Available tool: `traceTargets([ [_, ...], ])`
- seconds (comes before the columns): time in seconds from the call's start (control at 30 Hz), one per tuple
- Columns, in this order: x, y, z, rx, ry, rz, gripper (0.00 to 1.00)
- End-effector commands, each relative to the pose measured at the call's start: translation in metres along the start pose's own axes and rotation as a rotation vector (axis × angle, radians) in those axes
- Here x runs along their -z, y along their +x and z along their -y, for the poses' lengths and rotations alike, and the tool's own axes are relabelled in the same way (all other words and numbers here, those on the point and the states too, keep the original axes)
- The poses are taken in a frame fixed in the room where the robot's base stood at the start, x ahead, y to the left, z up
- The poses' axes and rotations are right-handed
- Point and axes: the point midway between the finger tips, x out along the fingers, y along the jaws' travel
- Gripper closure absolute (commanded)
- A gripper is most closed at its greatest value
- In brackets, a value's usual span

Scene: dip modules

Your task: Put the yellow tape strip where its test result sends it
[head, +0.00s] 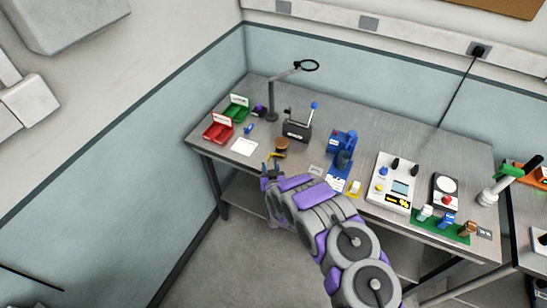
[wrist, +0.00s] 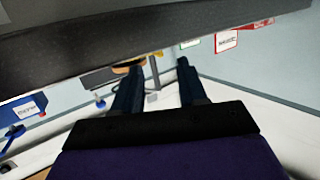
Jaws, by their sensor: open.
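A small yellow piece (head: 276,156) lies near the table's front edge, just in front of a round brown-orange item (head: 281,144); it may be the yellow tape strip, but it is too small to be sure. My gripper (head: 269,169) is by the front edge, close to this piece and apart from it. In the wrist view my gripper (wrist: 158,65) has its two dark fingers spread, with nothing held between them. A red bin (head: 218,128) and a green bin (head: 236,108), both with white labels, stand at the table's left end.
A white sheet (head: 244,147) lies beside the red bin. A magnifier lamp (head: 271,100), a grey box with a blue-tipped lever (head: 297,131), a blue device (head: 343,148) and a white tester with a lit yellow display (head: 391,180) stand along the table. Floor in front is clear.

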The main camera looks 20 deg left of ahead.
Motion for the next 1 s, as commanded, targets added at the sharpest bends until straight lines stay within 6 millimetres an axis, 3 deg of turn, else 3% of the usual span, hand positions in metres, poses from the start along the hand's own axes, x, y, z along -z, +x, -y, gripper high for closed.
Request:
traceTargets([
  [0.3,-0.002,0.032,-0.005,-0.001,0.005,-0.003,0.58],
  [0.67,-0.004,0.039,-0.004,0.000,0.001,0.002,0.59],
  [1.0,-0.004,0.039,-0.004,-0.001,0.001,0.002,0.92],
])
